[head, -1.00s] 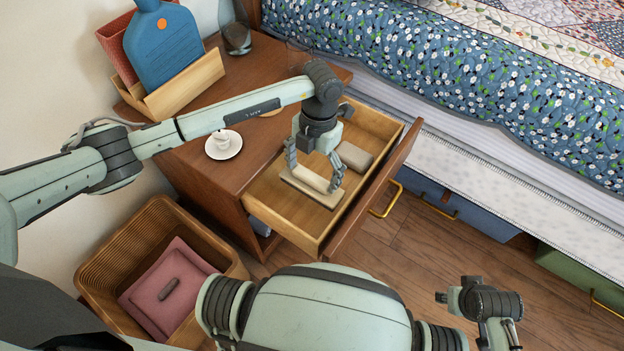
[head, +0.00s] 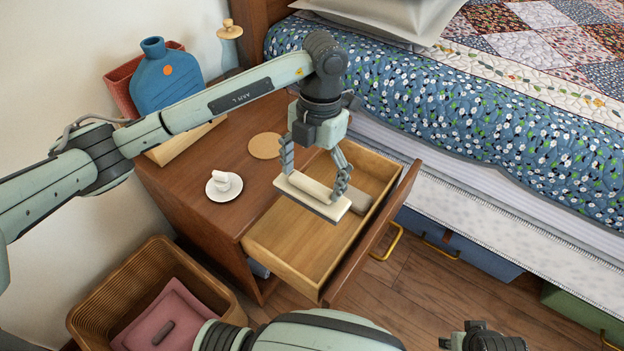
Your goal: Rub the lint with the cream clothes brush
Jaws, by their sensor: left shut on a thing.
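The cream clothes brush (head: 312,196) is a flat cream block with a raised grip and a darker underside. My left gripper (head: 314,180) is shut on its grip and holds it tilted above the open drawer (head: 290,262). A dark grey oblong patch (head: 163,333), which looks like the lint, lies on a folded pink cloth (head: 150,310) in the wicker basket (head: 95,293) at lower left. The brush is well apart from it. Part of my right gripper (head: 485,340) shows at the bottom edge; its fingers cannot be made out.
A grey block (head: 361,203) lies in the drawer behind the brush. The bed (head: 470,130) stands at right.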

